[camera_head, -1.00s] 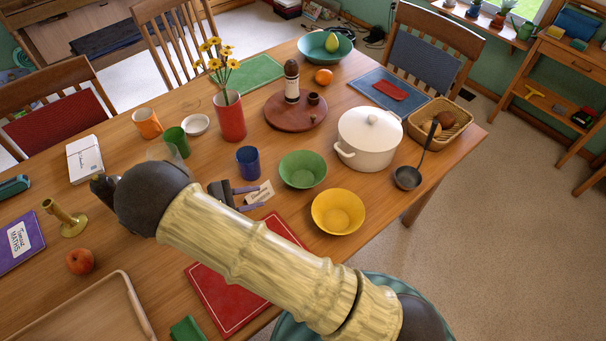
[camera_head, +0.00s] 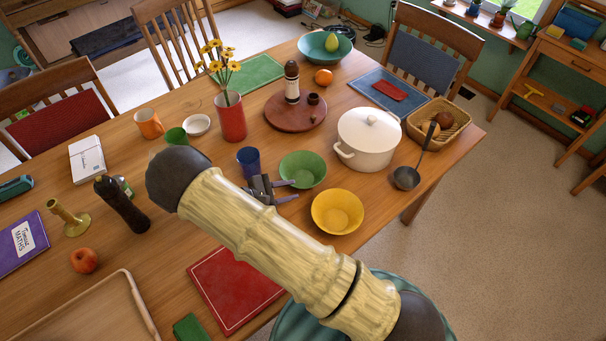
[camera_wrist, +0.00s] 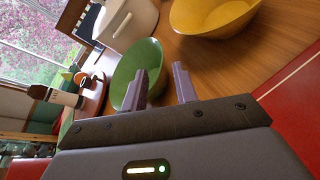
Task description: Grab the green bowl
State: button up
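The green bowl (camera_head: 303,169) stands upright and empty on the table, between the blue cup and the yellow bowl. In the wrist view the green bowl (camera_wrist: 146,60) lies just beyond the fingers. My gripper (camera_head: 290,190) is open, low at the bowl's near left side, its fingers pointing towards it. In the wrist view, my gripper (camera_wrist: 160,80) has a clear gap between its fingers; the left finger overlaps the bowl and the right finger lies beside its rim. I cannot tell whether either finger touches the bowl.
The yellow bowl (camera_head: 338,211) stands close on the right. The blue cup (camera_head: 249,161) is close behind my gripper. A white pot (camera_head: 368,139) and a black ladle (camera_head: 407,177) are farther right. A red mat (camera_head: 235,290) lies in front.

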jog(key=p+x, duration=0.1)
jog(key=x, duration=0.4)
jog(key=shift+w+d, duration=0.2)
jog(key=shift+d, duration=0.15)
grip_shut()
